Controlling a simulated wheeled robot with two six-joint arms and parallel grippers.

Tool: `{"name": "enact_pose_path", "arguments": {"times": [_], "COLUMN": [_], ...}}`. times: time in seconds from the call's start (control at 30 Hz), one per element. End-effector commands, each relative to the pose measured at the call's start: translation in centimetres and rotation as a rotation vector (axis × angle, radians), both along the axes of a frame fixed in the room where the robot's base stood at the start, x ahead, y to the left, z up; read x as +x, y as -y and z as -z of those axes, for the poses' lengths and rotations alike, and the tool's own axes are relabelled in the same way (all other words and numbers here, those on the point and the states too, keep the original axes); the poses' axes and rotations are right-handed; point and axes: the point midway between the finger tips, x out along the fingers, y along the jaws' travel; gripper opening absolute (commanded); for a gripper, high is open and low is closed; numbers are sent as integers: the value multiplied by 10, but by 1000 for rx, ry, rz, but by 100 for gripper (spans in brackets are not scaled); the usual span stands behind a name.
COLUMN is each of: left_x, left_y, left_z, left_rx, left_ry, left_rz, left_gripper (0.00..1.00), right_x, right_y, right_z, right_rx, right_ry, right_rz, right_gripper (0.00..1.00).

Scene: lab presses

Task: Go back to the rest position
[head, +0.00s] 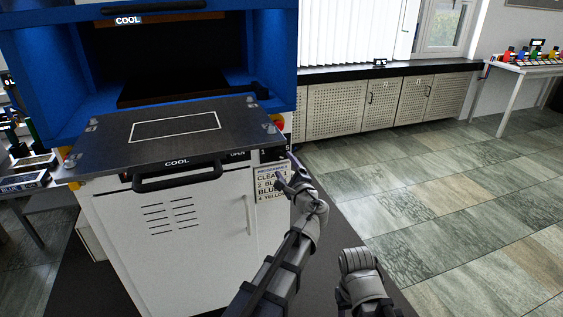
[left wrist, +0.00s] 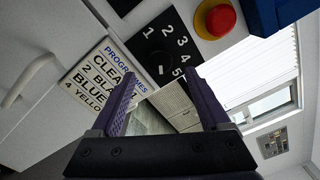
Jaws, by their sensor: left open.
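My left gripper (head: 287,180) is in front of the press's right front side, next to the programmes label (head: 268,182). In the left wrist view its two dark fingers (left wrist: 165,90) are spread apart with nothing between them. The programmes label (left wrist: 100,75) and the numbered dial panel (left wrist: 165,45) are close by in that view. I cannot tell whether a finger touches the press. A part of my right arm shows at the bottom of the head view, but its gripper is not visible.
The blue and white press (head: 165,240) has its flap (head: 95,150) lowered. A red button (left wrist: 215,18) sits above the dial. Cabinets (head: 385,102) line the back wall. A white table (head: 520,66) with coloured items stands at far right. The tiled floor on the right is clear.

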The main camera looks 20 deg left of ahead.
Motion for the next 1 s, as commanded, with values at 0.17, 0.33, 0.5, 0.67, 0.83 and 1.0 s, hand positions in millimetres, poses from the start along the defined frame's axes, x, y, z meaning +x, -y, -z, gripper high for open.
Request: {"name": "enact_pose_path", "arguments": {"times": [0.17, 0.33, 0.5, 0.67, 0.83, 1.0], "left_x": [-14, -16, -15, -27, -76, -147], "left_y": [9, 11, 11, 7, 1, 23], "left_z": [0, 0, 0, 12, 70, 143], "left_rx": [0, 0, 0, -93, -460, -870], "left_ry": [0, 0, 0, -3, -44, -158], "left_rz": [1, 0, 0, -35, -197, -434], "left_gripper": [80, 80, 80, 80, 80, 80], "right_x": [0, 0, 0, 0, 0, 0], "right_y": [0, 0, 0, 0, 0, 0], "right_z": [0, 0, 0, 0, 0, 0], "right_rx": [0, 0, 0, 0, 0, 0], "right_ry": [0, 0, 0, 0, 0, 0], "right_rz": [0, 0, 0, 0, 0, 0], "right_gripper": [50, 50, 50, 50, 50, 50]}}
